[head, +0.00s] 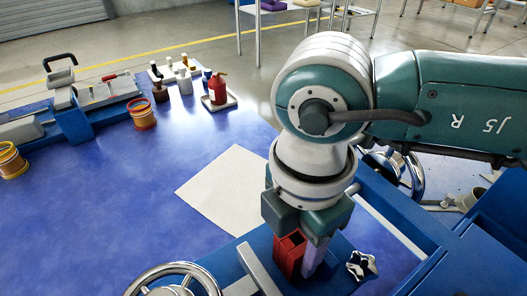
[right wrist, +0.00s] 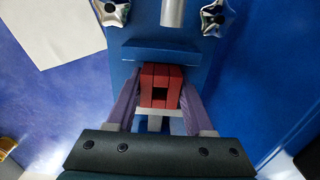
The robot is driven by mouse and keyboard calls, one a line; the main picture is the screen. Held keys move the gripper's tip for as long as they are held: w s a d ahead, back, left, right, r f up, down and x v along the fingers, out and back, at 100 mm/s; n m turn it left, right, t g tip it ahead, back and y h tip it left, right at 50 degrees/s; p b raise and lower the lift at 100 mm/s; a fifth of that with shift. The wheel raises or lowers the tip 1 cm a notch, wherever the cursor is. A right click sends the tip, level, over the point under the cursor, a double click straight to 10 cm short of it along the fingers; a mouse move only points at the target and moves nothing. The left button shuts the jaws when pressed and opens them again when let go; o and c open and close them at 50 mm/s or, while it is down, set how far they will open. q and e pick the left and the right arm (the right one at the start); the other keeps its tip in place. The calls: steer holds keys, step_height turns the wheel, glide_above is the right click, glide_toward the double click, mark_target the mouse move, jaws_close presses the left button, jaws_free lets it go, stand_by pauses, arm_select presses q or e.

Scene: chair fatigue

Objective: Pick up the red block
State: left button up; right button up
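In the right wrist view the block (right wrist: 161,80) sits between the two purple fingers of my right gripper (right wrist: 161,92). The fingers lie close against its two sides with no clear gap, so the gripper looks shut on it. In the head view one finger shows right of the block; the other is hidden. The block appears to rest low on the fixture. My left gripper is not in view.
A handwheel (head: 176,283) lies left of the block, and a star-shaped metal knob (head: 361,265) lies to its right. A white sheet (head: 232,190) lies on the blue surface. A red bottle (head: 218,88), containers and a clamp device (head: 72,100) stand farther back.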

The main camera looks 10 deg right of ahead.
jaws_close()
steer(key=shift+r, duration=0.15)
stand_by(0.5)
